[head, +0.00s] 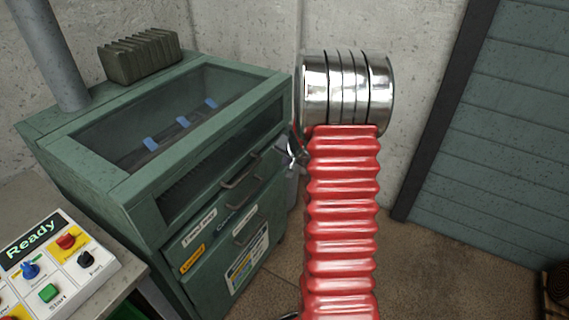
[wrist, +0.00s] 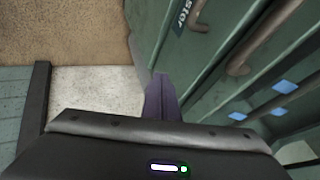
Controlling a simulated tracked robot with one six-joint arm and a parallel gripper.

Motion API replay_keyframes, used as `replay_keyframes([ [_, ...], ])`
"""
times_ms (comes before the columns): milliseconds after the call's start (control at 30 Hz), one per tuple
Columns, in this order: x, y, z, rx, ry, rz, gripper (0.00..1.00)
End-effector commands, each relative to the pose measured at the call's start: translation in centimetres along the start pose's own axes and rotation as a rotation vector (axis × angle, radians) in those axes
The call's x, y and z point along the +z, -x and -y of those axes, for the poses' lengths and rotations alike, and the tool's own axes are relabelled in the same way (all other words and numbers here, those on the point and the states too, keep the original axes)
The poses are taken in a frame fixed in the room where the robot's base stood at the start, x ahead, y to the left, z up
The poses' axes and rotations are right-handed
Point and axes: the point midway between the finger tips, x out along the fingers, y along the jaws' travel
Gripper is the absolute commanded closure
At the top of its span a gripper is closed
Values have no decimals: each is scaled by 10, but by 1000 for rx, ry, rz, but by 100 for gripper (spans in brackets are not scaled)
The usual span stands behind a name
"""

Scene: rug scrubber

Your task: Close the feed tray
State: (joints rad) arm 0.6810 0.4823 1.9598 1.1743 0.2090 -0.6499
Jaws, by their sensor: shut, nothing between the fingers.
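The green machine (head: 75,160) stands at the left in the head view, with a glazed top. Its front carries a drawer front with a small white label (head: 199,228), which seems to read feed tray, and a bar handle (head: 241,171). It looks near flush with the front; I cannot tell if a gap is left. A lower handle (head: 250,229) sits below. My gripper (head: 291,153) is at the right end of the machine's front, apart from the handles as far as I can see. In the wrist view its dark fingers (wrist: 161,98) are together and empty, beside the green front.
A control panel (head: 55,262) reading Ready, with coloured buttons, stands at the lower left. A grey-green ribbed block (head: 140,54) lies on the machine. A slatted blue-grey door (head: 500,150) is at the right. The floor (head: 450,265) between is clear.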

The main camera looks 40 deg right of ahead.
Motion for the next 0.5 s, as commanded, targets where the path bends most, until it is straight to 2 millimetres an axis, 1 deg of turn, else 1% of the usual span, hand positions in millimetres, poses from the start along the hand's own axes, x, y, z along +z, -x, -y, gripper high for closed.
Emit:
replay_keyframes([
  [100, -1, 12, 0, 0, 0, -2, 100],
  [200, -1, 18, -1, 0, -1, -1, 100],
  [500, -1, 20, -2, 2, -1, 0, 100],
])
